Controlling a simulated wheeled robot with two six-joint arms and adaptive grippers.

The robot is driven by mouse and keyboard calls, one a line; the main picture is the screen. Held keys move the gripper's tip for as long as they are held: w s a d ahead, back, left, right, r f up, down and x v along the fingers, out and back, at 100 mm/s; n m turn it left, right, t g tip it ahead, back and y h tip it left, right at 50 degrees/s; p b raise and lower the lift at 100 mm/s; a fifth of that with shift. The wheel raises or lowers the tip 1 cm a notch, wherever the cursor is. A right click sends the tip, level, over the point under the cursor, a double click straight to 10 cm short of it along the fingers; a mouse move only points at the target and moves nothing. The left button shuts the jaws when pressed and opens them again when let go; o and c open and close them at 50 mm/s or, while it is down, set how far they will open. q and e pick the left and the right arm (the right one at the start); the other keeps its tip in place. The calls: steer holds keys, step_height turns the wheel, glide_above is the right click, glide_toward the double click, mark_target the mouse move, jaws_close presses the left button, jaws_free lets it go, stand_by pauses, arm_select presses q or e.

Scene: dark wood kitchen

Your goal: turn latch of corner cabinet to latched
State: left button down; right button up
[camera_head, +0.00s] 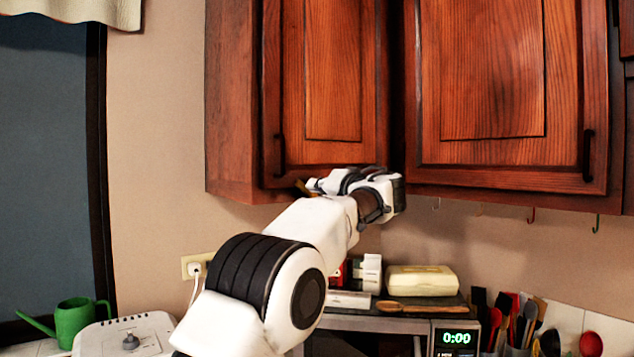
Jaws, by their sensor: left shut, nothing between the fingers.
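The corner cabinet is a dark reddish wood wall cabinet. Its narrow left door (333,75) and wide right door (482,70) both look closed. The left door has a dark vertical handle (279,155) and the right door has another (588,156). A small brass-coloured piece, perhaps the latch (302,187), shows at the lower edge of the left door. My left gripper (313,185) is shut and empty, its tips close beside this piece. I cannot tell whether they touch, nor how the latch is turned. My right gripper is out of view.
Utensils (515,320) stand at the right. A green watering can (75,320) is at the left. Hooks (531,215) hang under the cabinet.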

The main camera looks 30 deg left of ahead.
arm_select(q)
steer(key=shift+w+d+m+p, duration=0.1)
steer(key=shift+w+m+p, duration=0.2)
steer(key=shift+m+p, duration=1)
steer(key=shift+w+d+m+p, duration=0.1)
steer(key=shift+w+m+p, duration=0.3)
steer(key=shift+m, duration=1.55)
steer(key=shift+w+m+p, duration=0.2)
steer(key=shift+m+p, duration=0.75)
steer(key=shift+m, duration=0.7)
steer(key=c, duration=0.9)
jaws_free()
steer(key=o, duration=0.7)
steer(key=shift+a, duration=0.15)
steer(key=shift+c, duration=0.2)
steer(key=shift+o, duration=0.6)
steer(key=shift+a+f, duration=0.15)
steer(key=shift+a, duration=0.2)
steer(key=v, duration=1.1)
steer(key=shift+d, duration=0.25)
